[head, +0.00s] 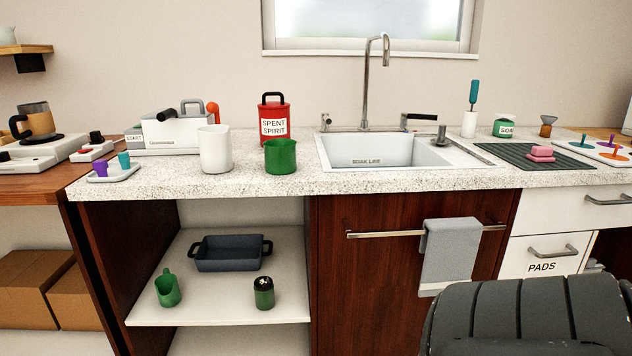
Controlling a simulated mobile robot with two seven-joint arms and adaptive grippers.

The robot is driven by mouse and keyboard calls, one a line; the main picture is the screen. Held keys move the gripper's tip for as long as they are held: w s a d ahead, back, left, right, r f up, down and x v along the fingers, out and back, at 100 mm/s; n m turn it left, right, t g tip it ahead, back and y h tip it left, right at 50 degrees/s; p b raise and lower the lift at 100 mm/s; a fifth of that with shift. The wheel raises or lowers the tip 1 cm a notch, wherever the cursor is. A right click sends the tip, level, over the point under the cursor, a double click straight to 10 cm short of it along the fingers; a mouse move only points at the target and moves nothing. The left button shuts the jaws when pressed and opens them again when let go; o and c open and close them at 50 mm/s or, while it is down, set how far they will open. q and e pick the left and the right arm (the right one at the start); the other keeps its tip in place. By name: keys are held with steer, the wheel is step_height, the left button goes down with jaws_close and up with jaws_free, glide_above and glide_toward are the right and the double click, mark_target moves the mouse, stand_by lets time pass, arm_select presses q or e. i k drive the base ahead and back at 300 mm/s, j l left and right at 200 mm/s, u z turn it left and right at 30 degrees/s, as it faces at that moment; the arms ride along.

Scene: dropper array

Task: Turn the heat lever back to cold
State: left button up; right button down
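No part is labelled as a heat lever, and I cannot tell for certain which one it is. At the sink (336,151), a lever with a black grip (419,117) sticks out sideways to the right of the tall chrome tap (367,85). A small chrome fitting (326,121) stands to the left of the tap. On the left of the counter, a white machine (172,136) has a black handle (167,115) and an upright orange-red lever (213,111). No hot or cold marking is readable. Neither of my grippers is in view.
A white mug (215,150), a green mug (280,156) and a red "SPENT SPIRIT" can (273,118) stand between machine and sink. A dark ribbed form (520,318) fills the lower right. A towel (449,252) hangs on the cabinet rail. The counter's front strip is mostly clear.

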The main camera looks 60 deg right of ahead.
mark_target(404, 116)
steer(key=z, duration=1.65)
steer(key=k+l, duration=0.1)
steer(key=l, duration=0.45)
steer(key=k+l, duration=0.1)
steer(key=l, duration=0.45)
steer(key=k+l+z, duration=0.1)
steer(key=l, duration=0.45)
